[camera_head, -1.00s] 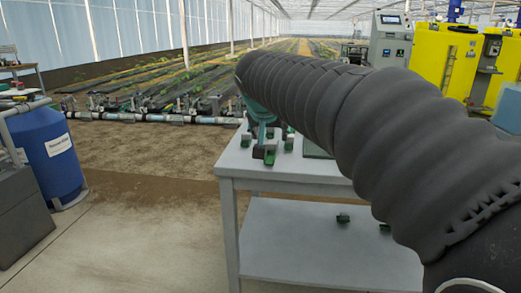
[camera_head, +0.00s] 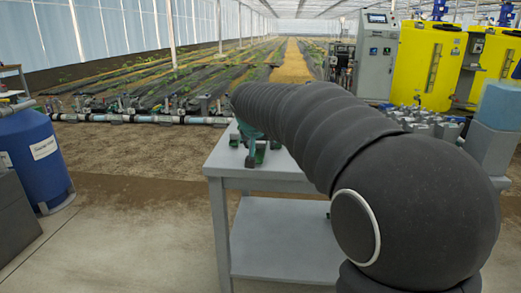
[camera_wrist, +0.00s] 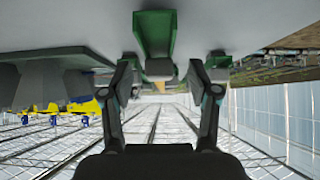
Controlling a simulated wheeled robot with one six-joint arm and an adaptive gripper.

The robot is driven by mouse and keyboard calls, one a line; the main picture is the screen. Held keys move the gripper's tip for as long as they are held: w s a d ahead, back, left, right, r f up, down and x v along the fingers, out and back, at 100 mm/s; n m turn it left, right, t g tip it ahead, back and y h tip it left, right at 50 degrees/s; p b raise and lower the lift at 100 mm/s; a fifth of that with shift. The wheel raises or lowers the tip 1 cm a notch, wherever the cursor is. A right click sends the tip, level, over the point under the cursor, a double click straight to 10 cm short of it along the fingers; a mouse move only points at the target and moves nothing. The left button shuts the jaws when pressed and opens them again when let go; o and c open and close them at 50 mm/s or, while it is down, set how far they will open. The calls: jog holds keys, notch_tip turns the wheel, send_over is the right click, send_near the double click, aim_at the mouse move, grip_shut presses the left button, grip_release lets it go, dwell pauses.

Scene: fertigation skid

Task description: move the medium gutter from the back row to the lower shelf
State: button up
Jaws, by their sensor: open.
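My gripper (camera_wrist: 161,95) is open and empty in the wrist view, which is upside down. A green gutter (camera_wrist: 154,28) with a grey block at its end lies on the table top, in line with the gap between my fingers. A second green piece (camera_wrist: 217,60) stands beside it, near the right finger. I cannot tell which is the medium gutter. In the head view, green pieces (camera_head: 251,157) show at the table's left end; my arm hides the gripper and most of the top. The lower shelf (camera_head: 285,237) is partly visible under the table.
The grey table (camera_head: 222,172) stands ahead, with a leg at its front left corner. The visible left part of the shelf is clear. A blue drum (camera_head: 36,160) stands at left. Yellow tanks (camera_head: 427,68) and a grey control cabinet (camera_head: 375,60) stand behind at right.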

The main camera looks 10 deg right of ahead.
aim_at(260, 143)
jog(key=x, duration=0.3)
jog(key=shift+w+d+f, duration=0.1)
jog(key=shift+w+f, duration=0.05)
jog(key=shift+w, duration=0.1)
grip_shut()
